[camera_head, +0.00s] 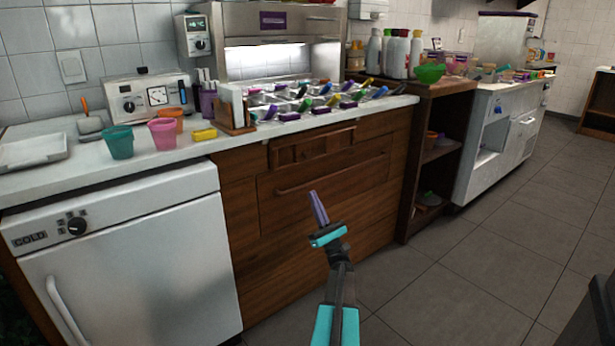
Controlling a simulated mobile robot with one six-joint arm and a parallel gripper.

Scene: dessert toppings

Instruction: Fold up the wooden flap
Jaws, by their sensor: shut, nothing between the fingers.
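The wooden cabinet front (255,205) under the topping counter has a framed panel (312,148) near its top and a wider panel with a long wooden bar handle (300,183) below it. I cannot tell for sure which of these is the flap; both look upright. My gripper (318,207), with purple fingers and a teal body, is shut and empty.
The counter above holds toppings trays (310,98) with several colored handles, and cups (163,133) at left. A white cold unit (130,250) stands left. An open wooden shelf (430,150) is at right. The grey floor (470,280) at right is free.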

